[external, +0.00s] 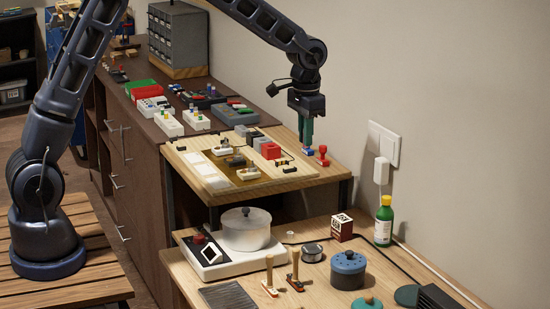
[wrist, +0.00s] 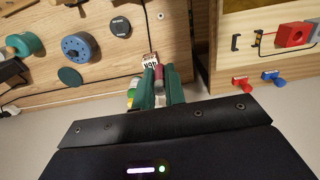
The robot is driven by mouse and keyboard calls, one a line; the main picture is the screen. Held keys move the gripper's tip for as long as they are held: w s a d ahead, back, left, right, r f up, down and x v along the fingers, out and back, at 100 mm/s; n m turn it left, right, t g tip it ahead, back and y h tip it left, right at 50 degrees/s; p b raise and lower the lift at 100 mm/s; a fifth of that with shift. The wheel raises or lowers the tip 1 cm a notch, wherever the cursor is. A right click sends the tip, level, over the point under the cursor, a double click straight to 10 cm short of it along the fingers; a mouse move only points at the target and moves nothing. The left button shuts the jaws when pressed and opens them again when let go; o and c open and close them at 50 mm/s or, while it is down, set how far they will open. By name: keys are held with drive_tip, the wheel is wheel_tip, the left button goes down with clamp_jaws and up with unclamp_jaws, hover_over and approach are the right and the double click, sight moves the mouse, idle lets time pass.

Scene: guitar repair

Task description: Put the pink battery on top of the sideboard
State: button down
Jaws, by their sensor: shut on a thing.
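My gripper (external: 306,138) points down with green fingers, beside the right end of the raised wooden shelf in the external view. In the wrist view my gripper (wrist: 160,84) is shut on a small pinkish-red cylinder, the pink battery (wrist: 159,74), held between the fingertips. The battery cannot be made out in the external view, where the fingers hide it. The sideboard (external: 145,150) is the long dark brown cabinet at the left, behind the shelf. Its top carries several items and is away from my gripper.
The raised shelf (external: 298,181) holds small parts, with a red clamp (external: 322,155) and a blue one close to my fingers. The lower bench holds a pot (external: 246,230), a green bottle (external: 384,220) and a box (external: 342,227). Grey drawers (external: 180,38) stand on the sideboard's far end.

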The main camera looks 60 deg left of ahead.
wheel_tip(320, 180, up, 10)
drive_tip(key=shift+r, duration=0.2)
drive_tip(key=w+a+n, duration=0.1)
drive_tip(key=a+n, duration=0.2)
drive_tip(key=a, duration=0.8)
drive_tip(key=n, duration=1.5)
hover_over(158, 137)
drive_tip(key=f, duration=2)
drive_tip(key=shift+s+d, duration=0.15)
drive_tip(key=shift+d, duration=0.05)
drive_tip(key=shift+f, duration=2.65)
drive_tip(key=shift+f, duration=0.1)
